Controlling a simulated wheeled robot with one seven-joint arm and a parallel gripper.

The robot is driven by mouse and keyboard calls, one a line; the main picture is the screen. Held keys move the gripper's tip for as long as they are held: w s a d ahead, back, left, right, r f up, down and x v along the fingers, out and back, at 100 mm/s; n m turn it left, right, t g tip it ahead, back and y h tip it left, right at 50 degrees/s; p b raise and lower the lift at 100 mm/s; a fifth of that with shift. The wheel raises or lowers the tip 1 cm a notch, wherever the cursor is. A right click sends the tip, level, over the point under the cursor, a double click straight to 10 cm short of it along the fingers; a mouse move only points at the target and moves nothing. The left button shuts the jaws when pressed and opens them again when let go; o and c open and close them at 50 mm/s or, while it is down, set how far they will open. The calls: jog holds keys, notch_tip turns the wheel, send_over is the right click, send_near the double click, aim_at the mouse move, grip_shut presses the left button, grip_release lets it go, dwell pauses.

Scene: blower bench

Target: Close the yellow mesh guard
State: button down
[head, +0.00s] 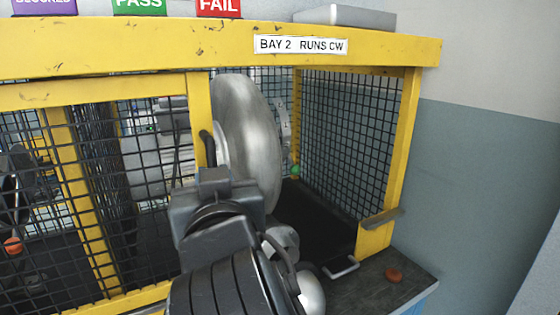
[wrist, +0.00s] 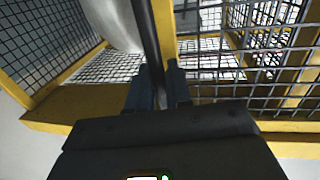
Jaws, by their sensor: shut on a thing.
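The yellow mesh guard (head: 200,112) is a yellow-framed panel of black mesh on the left of bay 2. The right part of the bay front is open, with a large grey metal disc (head: 245,125) showing there. A dark handle (head: 206,148) stands on the guard's right edge post. My gripper (head: 213,175) is at that edge, its fingertips partly hidden by my own wrist in the head view. In the wrist view my gripper (wrist: 157,88) is shut on the dark handle (wrist: 147,30), which runs between the fingers beside the yellow edge post.
A yellow top beam (head: 150,55) spans the enclosure. A yellow right post (head: 400,150) bounds the opening, with a grey bracket (head: 383,218) low on it. A small metal handle (head: 341,268) and an orange-red knob (head: 394,275) are at the bench's front right. The opening looks clear along its front.

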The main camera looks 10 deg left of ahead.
jog(key=s+a+b, duration=0.1)
jog(key=s+a, duration=0.3)
jog(key=a, duration=0.1)
jog(key=s+a, duration=0.3)
jog(key=a, duration=0.2)
jog(key=s+a+b, duration=0.1)
jog(key=s+a, duration=0.3)
jog(key=a, duration=0.2)
jog(key=shift+s+b, duration=0.3)
jog(key=shift+b, duration=0.05)
jog(key=shift+s, duration=0.1)
jog(key=c, duration=1.2)
grip_release()
jog(key=shift+a, duration=0.15)
jog(key=shift+c, duration=0.2)
send_near(60, 198)
jog(key=shift+b+v, duration=0.45)
jog(key=shift+v, duration=0.5)
